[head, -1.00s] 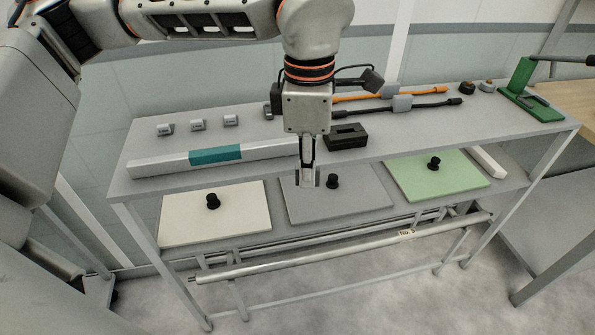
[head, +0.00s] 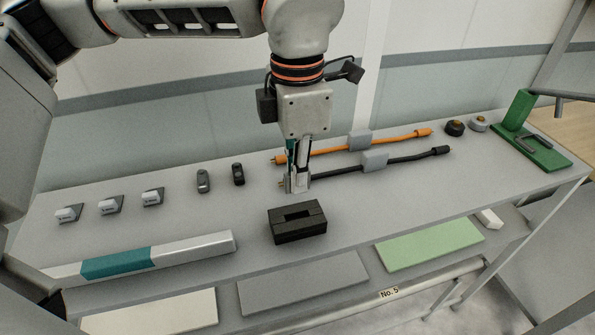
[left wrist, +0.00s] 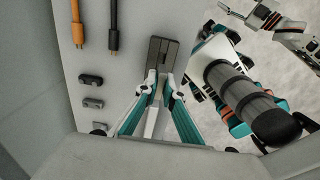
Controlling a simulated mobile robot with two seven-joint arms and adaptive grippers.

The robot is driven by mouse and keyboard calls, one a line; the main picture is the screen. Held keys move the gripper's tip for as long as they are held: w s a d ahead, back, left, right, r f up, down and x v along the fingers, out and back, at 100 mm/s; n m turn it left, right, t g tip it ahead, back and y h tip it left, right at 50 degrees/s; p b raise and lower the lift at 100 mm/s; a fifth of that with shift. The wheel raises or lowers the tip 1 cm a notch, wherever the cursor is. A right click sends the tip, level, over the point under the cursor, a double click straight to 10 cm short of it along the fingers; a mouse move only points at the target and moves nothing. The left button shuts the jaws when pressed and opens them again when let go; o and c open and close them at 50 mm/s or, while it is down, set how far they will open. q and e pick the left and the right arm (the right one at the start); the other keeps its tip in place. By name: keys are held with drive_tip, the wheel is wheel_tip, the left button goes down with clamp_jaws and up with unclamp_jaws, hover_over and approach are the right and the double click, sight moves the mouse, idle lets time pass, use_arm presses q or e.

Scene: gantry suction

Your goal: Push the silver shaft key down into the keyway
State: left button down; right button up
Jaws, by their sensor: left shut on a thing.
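The keyway piece is a black block (head: 285,235) with a dark slot in its top, lying on the grey bench; it also shows in the left wrist view (left wrist: 153,50). My left gripper (head: 298,186) points down, up and slightly left of the block in the head view.
An orange cable (head: 395,140) and a black cable (head: 412,161) lie behind the block. A silver-and-teal bar (head: 195,247) lies front left. Dark small parts (head: 203,181) and grey labelled blocks (head: 110,206) stand left. A green fixture (head: 540,150) stands at the far right.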

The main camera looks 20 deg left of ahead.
sight(297, 206)
use_arm(q)
drive_tip(key=shift+s, duration=0.15)
use_arm(e)
drive_tip(key=shift+s+f, duration=0.25)
drive_tip(key=shift+s, duration=0.1)
drive_tip(key=shift+f, duration=0.1)
use_arm(q)
drive_tip(key=shift+f+b, duration=0.9)
drive_tip(key=shift+f, duration=0.25)
drive_tip(key=shift+f+b, duration=1.1)
drive_tip(key=shift+f, duration=0.65)
use_arm(e)
drive_tip(key=f, duration=0.4)
drive_tip(key=shift+s, duration=0.2)
drive_tip(key=shift+w+r, duration=0.1)
drive_tip(key=shift+r, duration=0.05)
use_arm(q)
drive_tip(key=shift+f+b, duration=0.45)
drive_tip(key=shift+f, duration=0.45)
use_arm(e)
drive_tip(key=shift+s+f, duration=0.3)
drive_tip(key=shift+f, duration=0.5)
use_arm(q)
drive_tip(key=c, duration=2.1)
unclamp_jaws()
